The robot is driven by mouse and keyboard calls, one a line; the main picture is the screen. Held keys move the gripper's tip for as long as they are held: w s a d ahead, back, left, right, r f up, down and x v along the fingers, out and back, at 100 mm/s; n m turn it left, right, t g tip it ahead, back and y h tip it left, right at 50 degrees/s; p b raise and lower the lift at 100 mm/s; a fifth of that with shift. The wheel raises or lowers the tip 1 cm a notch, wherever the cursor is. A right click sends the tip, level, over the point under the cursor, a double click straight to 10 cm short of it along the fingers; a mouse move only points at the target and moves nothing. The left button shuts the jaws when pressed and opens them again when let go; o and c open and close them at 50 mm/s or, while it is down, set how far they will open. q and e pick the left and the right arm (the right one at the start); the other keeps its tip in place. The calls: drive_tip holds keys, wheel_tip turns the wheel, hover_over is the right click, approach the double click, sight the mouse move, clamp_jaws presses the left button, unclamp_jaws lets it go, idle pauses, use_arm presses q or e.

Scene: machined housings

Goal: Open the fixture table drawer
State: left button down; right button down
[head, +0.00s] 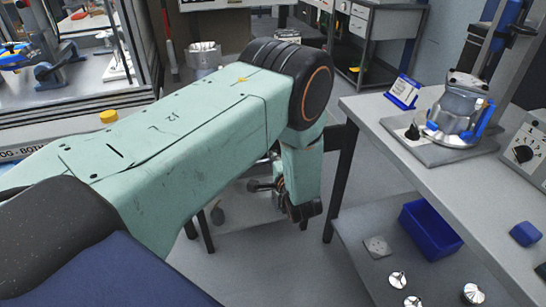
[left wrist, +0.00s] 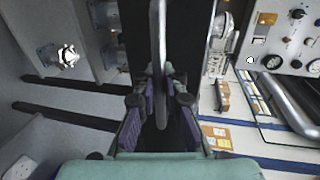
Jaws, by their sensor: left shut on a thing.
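My left arm reaches across the head view and bends down at the elbow. My left gripper (head: 275,190) is low beside the table, partly hidden by my forearm. In the left wrist view the two fingers (left wrist: 160,105) are shut on an upright grey bar (left wrist: 158,45), seen edge-on, which looks like a handle. The drawer front is not clearly seen, so I cannot tell how far the drawer is open. The grey table (head: 375,115) at the right carries a clamped metal housing (head: 458,108). My right gripper is not in view.
Below the tabletop, a lower grey surface holds a blue bin (head: 430,228), a square plate (head: 377,247) and several metal parts. A table leg (head: 340,185) stands close to my gripper. A machine enclosure (head: 75,105) is at left. Open floor shows near the wrist.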

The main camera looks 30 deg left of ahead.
use_arm(q)
drive_tip(key=shift+w+d+r, duration=0.1)
drive_tip(key=shift+d+r, duration=0.1)
drive_tip(key=shift+r, duration=0.15)
drive_tip(key=shift+a, duration=0.1)
drive_tip(key=shift+w+a+f, duration=0.1)
drive_tip(key=c, duration=1.5)
unclamp_jaws()
drive_tip(key=shift+o, duration=0.4)
drive_tip(key=shift+f, duration=0.15)
drive_tip(key=shift+s, duration=0.2)
drive_tip(key=v, duration=0.7)
